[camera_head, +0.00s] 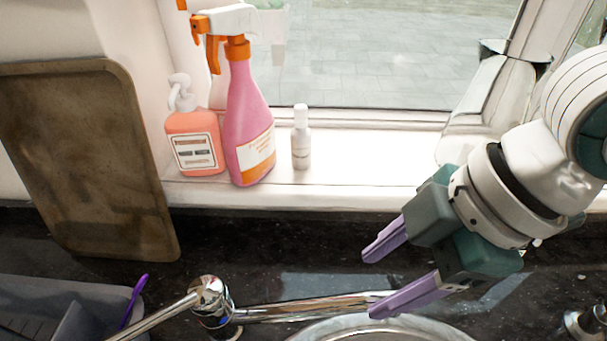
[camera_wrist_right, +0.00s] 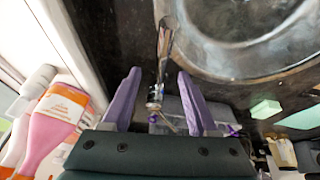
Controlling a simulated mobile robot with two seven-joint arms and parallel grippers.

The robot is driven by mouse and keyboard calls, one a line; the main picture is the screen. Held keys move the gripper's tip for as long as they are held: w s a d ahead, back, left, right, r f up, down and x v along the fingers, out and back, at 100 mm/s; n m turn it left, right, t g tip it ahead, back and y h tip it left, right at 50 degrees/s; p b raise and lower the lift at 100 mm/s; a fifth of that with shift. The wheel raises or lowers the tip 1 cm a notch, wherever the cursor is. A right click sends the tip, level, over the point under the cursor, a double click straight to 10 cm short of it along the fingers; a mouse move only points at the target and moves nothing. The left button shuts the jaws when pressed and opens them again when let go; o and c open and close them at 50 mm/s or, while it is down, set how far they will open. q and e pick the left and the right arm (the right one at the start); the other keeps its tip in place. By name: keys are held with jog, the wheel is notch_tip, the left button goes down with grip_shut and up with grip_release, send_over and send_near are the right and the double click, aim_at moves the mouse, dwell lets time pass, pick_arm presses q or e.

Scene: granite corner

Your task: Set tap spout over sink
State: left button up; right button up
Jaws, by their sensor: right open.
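The chrome tap (camera_head: 212,300) stands on the dark counter at the bottom of the head view. Its spout (camera_head: 310,307) points right along the back edge of the round metal sink (camera_head: 345,325); its far end is partly hidden by my right gripper. A thin lever points down-left. In the wrist view the spout (camera_wrist_right: 165,45) lies beside the rim of the sink (camera_wrist_right: 250,50). My right gripper (camera_head: 372,284) is open, its purple fingers around the spout's line; the wrist view shows the gripper (camera_wrist_right: 159,74) with the tap between the fingers. Contact cannot be told. My left gripper is not in view.
A pink spray bottle (camera_head: 249,125), an orange soap pump (camera_head: 193,142) and a small white bottle (camera_head: 301,138) stand on the windowsill. A brown board (camera_head: 85,150) leans at left. A grey rack (camera_head: 50,300) holds a purple utensil (camera_head: 134,300). A chrome fitting (camera_head: 590,322) stands at right.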

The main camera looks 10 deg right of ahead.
aim_at(350, 301)
jog(key=x, duration=0.9)
jog(key=shift+s+b, duration=0.25)
jog(key=shift+b, duration=0.1)
grip_shut()
dwell(0.9)
